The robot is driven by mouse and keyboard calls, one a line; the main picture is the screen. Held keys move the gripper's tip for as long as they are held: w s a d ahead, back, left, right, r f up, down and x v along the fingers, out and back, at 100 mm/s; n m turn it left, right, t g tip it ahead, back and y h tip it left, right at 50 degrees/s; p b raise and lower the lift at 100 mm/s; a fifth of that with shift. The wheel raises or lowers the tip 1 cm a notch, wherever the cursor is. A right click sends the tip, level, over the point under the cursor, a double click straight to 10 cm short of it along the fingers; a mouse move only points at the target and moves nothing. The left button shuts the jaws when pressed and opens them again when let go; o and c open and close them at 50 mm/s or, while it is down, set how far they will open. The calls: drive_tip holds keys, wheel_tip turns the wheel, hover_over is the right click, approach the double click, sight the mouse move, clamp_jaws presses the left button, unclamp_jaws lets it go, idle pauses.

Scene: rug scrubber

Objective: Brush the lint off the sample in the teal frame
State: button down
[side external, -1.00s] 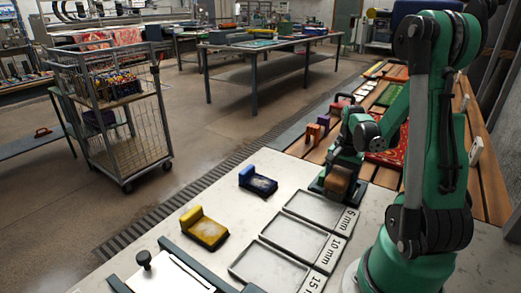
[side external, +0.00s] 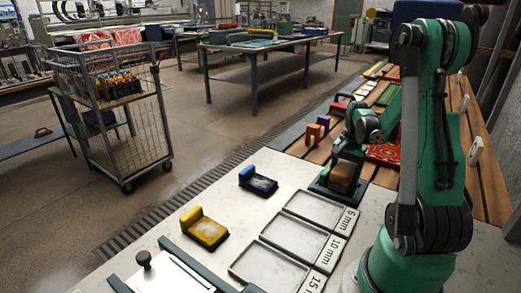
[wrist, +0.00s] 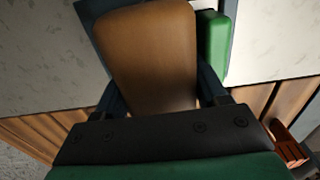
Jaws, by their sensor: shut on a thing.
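My gripper (side external: 345,158) is shut on a brown block (side external: 342,177), held low at the far right corner of the pale bench. In the wrist view the brown block (wrist: 147,50) fills the middle between my fingers; its underside is hidden. A green-edged, dark-bordered piece (side external: 321,183) lies under and beside the block. Its green bar (wrist: 213,45) stands just right of the block in the wrist view. It may be the teal frame, but I cannot tell for sure. The sample surface and any lint are hidden. Whether the block touches it is unclear.
A blue-ended piece (side external: 258,182) and a yellow piece (side external: 205,228) lie left on the bench. Shallow trays (side external: 295,239) marked 6, 10 and 15 mm lie in front. A slatted wooden bench (side external: 315,145) with coloured items stands behind.

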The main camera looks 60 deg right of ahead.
sight(342, 171)
drive_tip(key=shift+a, duration=1.8)
drive_tip(key=shift+d, duration=2.25)
drive_tip(key=shift+r, duration=3.05)
drive_tip(key=shift+w, duration=0.1)
